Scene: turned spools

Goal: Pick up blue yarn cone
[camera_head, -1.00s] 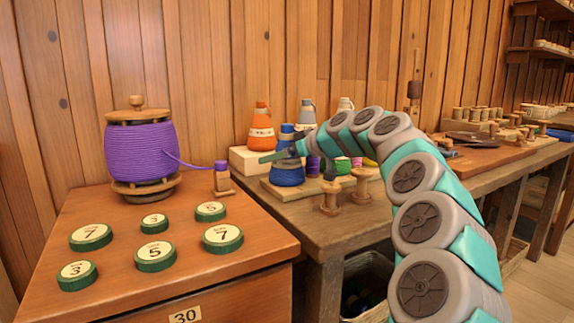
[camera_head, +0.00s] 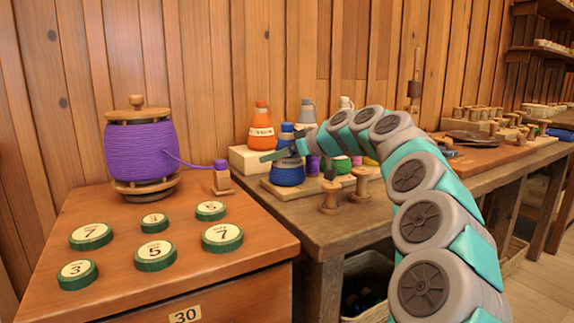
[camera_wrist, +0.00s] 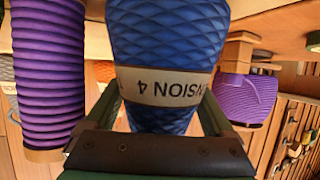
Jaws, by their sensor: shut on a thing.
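The blue yarn cone (camera_head: 287,172) stands on a wooden board at the front left of the workbench, beside an orange cone. My gripper (camera_head: 285,152) reaches it from the right and is shut on its upper part. In the wrist view the blue yarn cone (camera_wrist: 168,50) fills the middle, upside down, with a tan band whose print reads "NSION 4". The green fingers of my gripper (camera_wrist: 160,115) lie on both sides of it. Whether its base touches the board is hard to tell.
An orange cone (camera_head: 261,128) stands just behind on a raised block. Two wooden spools (camera_head: 330,192) stand to the right near the bench's front edge. A large purple yarn spool (camera_head: 140,150) and several numbered green discs (camera_head: 222,236) sit on the cabinet at left.

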